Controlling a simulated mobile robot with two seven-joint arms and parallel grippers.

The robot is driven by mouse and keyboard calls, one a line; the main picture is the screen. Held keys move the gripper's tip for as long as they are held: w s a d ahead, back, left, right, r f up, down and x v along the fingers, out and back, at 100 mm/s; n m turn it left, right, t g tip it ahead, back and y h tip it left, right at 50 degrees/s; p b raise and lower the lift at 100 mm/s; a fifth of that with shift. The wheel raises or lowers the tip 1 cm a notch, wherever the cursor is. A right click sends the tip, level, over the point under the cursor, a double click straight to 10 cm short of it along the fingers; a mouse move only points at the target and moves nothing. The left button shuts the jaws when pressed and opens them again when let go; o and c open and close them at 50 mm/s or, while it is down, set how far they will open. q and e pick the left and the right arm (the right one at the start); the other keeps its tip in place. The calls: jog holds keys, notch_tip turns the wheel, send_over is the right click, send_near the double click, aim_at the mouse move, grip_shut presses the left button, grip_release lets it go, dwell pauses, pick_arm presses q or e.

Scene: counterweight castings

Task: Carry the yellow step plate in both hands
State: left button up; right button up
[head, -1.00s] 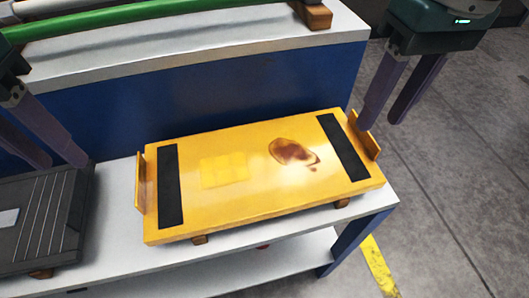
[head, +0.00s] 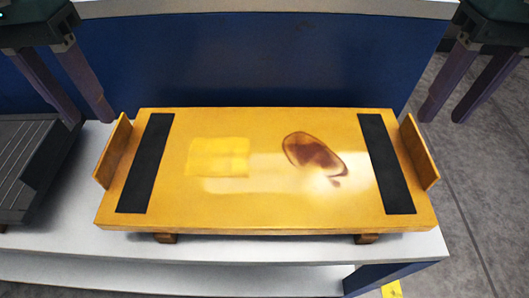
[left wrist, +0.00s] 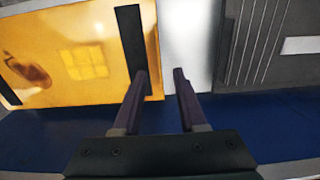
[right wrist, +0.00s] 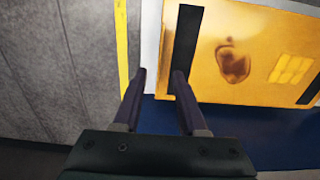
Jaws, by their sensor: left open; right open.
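The yellow step plate (head: 268,195) lies flat on two wooden blocks on a white shelf. It has a black strip near each end, an upright yellow lip at each end, a brown stain and a paler yellow square. It also shows in the left wrist view (left wrist: 90,90) and the right wrist view (right wrist: 262,85). My left gripper (head: 90,121) is open and empty, above and just left of the left lip (head: 113,150). My right gripper (head: 440,120) is open and empty, just right of the right lip (head: 420,152). Neither visibly touches the plate.
A dark grey grooved slab (head: 25,165) lies on the white shelf (head: 275,249) left of the plate. A blue panel (head: 250,65) rises behind the plate. Grey floor (head: 490,160) is open to the right. A wooden block (head: 165,238) shows under the plate's front edge.

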aim_at(109, 141)
pick_arm(q)
notch_tip(109, 141, down, 7)
jog(key=shift+f, duration=0.1)
pick_arm(e)
notch_tip(109, 141, down, 7)
jog(key=shift+f, duration=0.15)
pick_arm(q)
grip_shut()
pick_arm(e)
grip_shut()
dwell(1.0)
